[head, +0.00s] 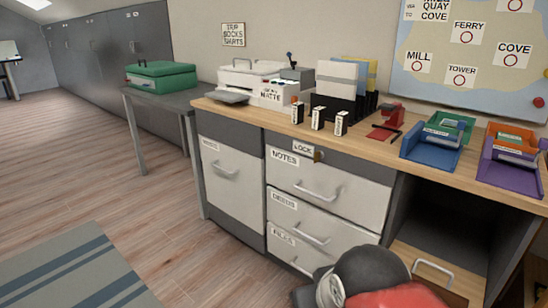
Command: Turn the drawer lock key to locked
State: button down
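The desk's drawer unit has a dark rail above its top drawer, with a white "LOCK" label (302,147) on it. A small brass-coloured lock key (318,156) sits just right of that label. It is too small to tell which way it is turned. Below it is the top drawer (335,187), labelled "NOTES", which looks shut. Parts of my arm, dark and red, show at the bottom, in front of the lower right of the desk. My gripper's fingers do not show.
The wooden desktop (270,116) holds a printer (243,75), small boxes, a red stapler (387,122) and coloured trays (437,140). A wooden drawer (430,268) with a handle is at lower right. A side table (165,101) bears a green case (162,77). The left floor is clear around a rug (75,275).

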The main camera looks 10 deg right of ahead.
aim_at(320, 155)
jog(key=i+j+z, duration=0.1)
jog(key=j+z, duration=1.15)
jog(key=j, duration=0.15)
